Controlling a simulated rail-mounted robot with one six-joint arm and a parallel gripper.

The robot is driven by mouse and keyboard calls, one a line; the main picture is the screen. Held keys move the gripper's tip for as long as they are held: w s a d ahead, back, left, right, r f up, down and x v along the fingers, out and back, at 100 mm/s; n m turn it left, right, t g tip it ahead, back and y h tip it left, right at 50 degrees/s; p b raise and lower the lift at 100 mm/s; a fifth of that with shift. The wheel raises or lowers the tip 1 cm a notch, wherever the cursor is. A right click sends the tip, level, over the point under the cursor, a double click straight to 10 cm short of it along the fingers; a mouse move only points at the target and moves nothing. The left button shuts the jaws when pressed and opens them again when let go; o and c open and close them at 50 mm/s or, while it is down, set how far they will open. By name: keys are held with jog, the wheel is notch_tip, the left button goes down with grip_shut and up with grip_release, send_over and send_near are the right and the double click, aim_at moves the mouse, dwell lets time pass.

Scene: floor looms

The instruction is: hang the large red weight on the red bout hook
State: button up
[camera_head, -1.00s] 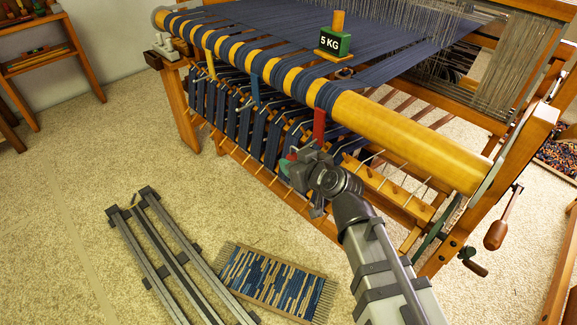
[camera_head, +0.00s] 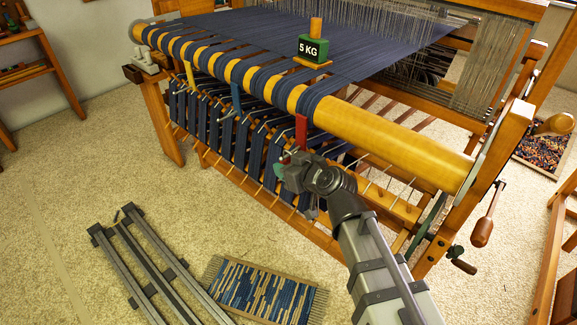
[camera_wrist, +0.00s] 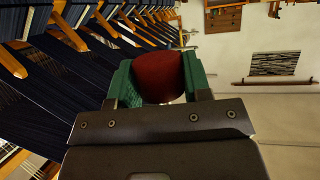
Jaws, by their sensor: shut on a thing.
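My gripper (camera_head: 285,168) is just below and slightly left of the red strap (camera_head: 301,131) that hangs from the loom's front beam; I take this strap for the red bout's. Its hook end is hidden behind my gripper. In the wrist view, the green fingers of my gripper (camera_wrist: 160,80) are closed on the sides of a dark red rounded weight (camera_wrist: 160,76). The weight is mostly hidden in the head view. I cannot tell whether it touches the strap or hook.
A green 5 KG block (camera_head: 313,47) stands on the blue warp above the beam (camera_head: 390,138). Blue (camera_head: 236,97) and yellow (camera_head: 190,74) straps hang further left. Metal rails (camera_head: 150,262) and a woven mat (camera_head: 265,290) lie on the floor in front.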

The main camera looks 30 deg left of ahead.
jog(key=o, duration=1.3)
jog(key=shift+o, duration=0.2)
